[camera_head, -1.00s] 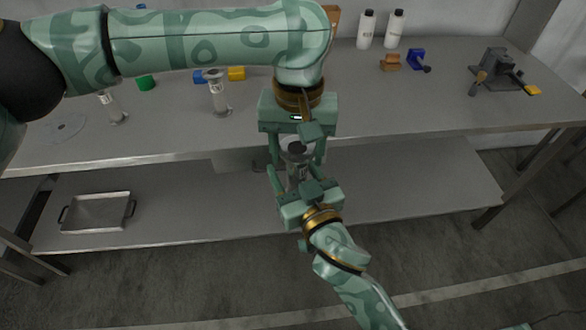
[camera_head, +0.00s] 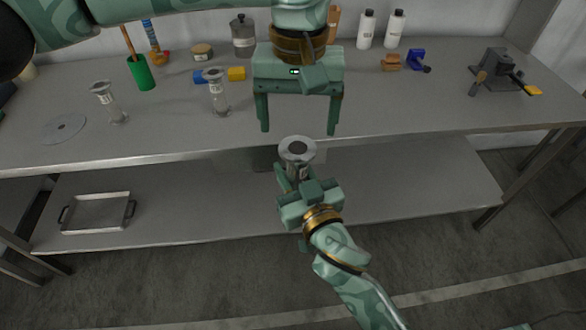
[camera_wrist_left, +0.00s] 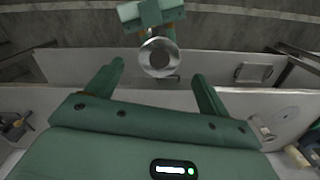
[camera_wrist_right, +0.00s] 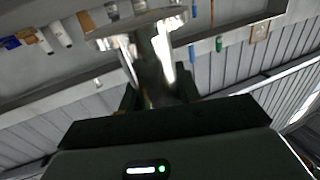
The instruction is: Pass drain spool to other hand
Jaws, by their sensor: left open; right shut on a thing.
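The drain spool (camera_head: 297,151) is a shiny metal piece with a round flange on top and a dark opening. My right gripper (camera_head: 294,177) is shut on it below the flange and holds it in front of the bench edge. The spool also shows in the left wrist view (camera_wrist_left: 159,57) and close up in the right wrist view (camera_wrist_right: 150,45). My left gripper (camera_head: 298,130) is open and empty above and behind the spool, its fingers apart and clear of it. In the left wrist view the spool lies beyond the open fingers.
A green cup (camera_head: 141,73), white bottles (camera_head: 366,29) and a dark vise (camera_head: 497,70) stand farther back. A metal tray (camera_head: 97,212) sits on the lower shelf.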

